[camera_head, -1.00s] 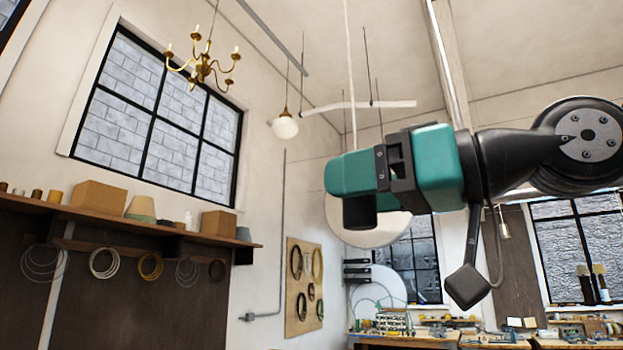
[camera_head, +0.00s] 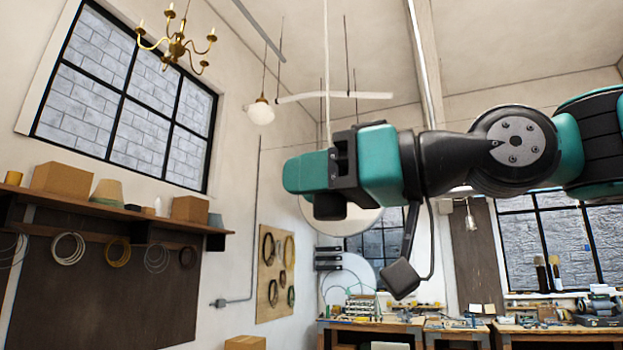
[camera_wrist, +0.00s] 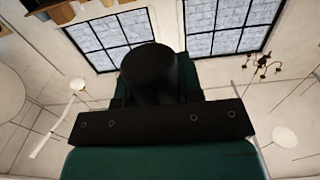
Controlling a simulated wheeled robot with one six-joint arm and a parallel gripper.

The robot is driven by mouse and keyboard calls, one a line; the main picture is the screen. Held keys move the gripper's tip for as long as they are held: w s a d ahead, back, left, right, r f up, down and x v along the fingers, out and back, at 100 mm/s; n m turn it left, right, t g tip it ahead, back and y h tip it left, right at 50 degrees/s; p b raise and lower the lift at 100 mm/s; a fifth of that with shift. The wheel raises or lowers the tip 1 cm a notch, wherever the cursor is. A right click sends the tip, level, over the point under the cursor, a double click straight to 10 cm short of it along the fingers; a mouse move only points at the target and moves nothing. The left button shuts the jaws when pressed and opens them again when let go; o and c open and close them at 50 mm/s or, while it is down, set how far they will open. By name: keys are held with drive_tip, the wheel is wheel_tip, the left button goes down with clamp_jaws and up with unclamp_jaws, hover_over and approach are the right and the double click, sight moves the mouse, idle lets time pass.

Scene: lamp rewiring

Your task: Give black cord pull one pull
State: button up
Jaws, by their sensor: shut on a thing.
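My gripper (camera_head: 308,174), teal and black, is raised in mid air at the middle of the head view, pointing left. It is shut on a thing. A short black cylinder shows under its front end in the head view (camera_head: 329,207) and in front of the dark cross bar in the wrist view (camera_wrist: 150,72). It seems to be the black cord pull, but I cannot fully tell it from a gripper part. A pale cord (camera_head: 326,75) runs down from the ceiling to just behind or at the gripper; its lower end is hidden.
A large pale disc (camera_head: 358,222) is partly hidden behind my gripper. A brass chandelier (camera_head: 175,45) and a globe lamp (camera_head: 260,111) hang at left. A shelf (camera_head: 110,208) lines the left wall. Cluttered workbenches (camera_head: 450,328) stand at lower right.

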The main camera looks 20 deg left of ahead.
drive_tip(key=shift+f+b, duration=1.3)
drive_tip(key=shift+f, duration=0.15)
drive_tip(key=shift+r+p, duration=1.25)
drive_tip(key=shift+r, duration=0.25)
drive_tip(key=o, duration=1)
drive_tip(key=shift+d, duration=0.1)
